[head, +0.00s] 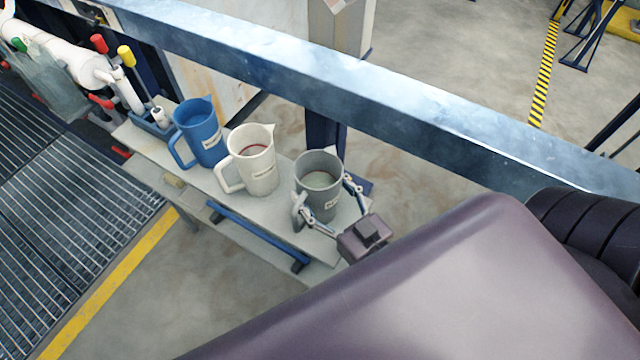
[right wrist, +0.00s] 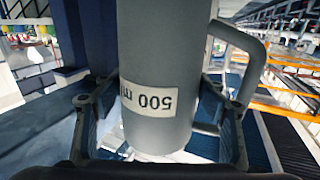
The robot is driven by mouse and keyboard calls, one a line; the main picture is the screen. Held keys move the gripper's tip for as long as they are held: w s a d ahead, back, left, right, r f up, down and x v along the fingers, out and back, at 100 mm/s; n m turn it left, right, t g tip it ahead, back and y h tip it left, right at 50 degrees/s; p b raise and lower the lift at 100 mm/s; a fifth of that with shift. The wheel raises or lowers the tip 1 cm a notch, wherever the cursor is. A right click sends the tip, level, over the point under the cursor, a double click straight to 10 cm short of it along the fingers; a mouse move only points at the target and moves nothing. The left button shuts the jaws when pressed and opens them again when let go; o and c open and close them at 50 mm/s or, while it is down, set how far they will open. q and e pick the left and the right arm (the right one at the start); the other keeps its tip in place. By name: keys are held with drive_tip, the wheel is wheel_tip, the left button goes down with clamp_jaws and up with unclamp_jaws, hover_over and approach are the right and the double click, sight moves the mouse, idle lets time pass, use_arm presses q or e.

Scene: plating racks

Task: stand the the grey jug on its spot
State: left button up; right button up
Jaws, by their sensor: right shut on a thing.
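The grey jug (head: 318,172) is upright at the right end of a narrow pale shelf (head: 207,186), with liquid inside. My right gripper (head: 327,200) is shut on it, one finger on each side of its body. In the right wrist view the grey jug (right wrist: 158,60) fills the middle between the fingers of the right gripper (right wrist: 160,112). Its "500" label is upside down there and its handle is at the right. I cannot tell whether its base touches the shelf. My left gripper is not in view.
A white jug (head: 252,165) stands just left of the grey jug, and a blue jug (head: 203,135) beyond it. A large blue-grey beam (head: 300,70) runs behind the shelf. Pipes with coloured handles (head: 115,62) are at the upper left. My arm covers the lower right.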

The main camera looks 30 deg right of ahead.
drive_tip(key=shift+f, duration=0.6)
idle(0.4)
drive_tip(key=o, duration=2)
drive_tip(key=shift+o, duration=0.2)
drive_tip(key=shift+f+b, duration=0.3)
drive_tip(key=shift+s, duration=0.1)
drive_tip(key=s+d, duration=0.1)
drive_tip(key=s, duration=1)
drive_tip(key=shift+s+d+r, duration=0.2)
drive_tip(key=shift+s+d, duration=0.1)
drive_tip(key=shift+s, duration=0.05)
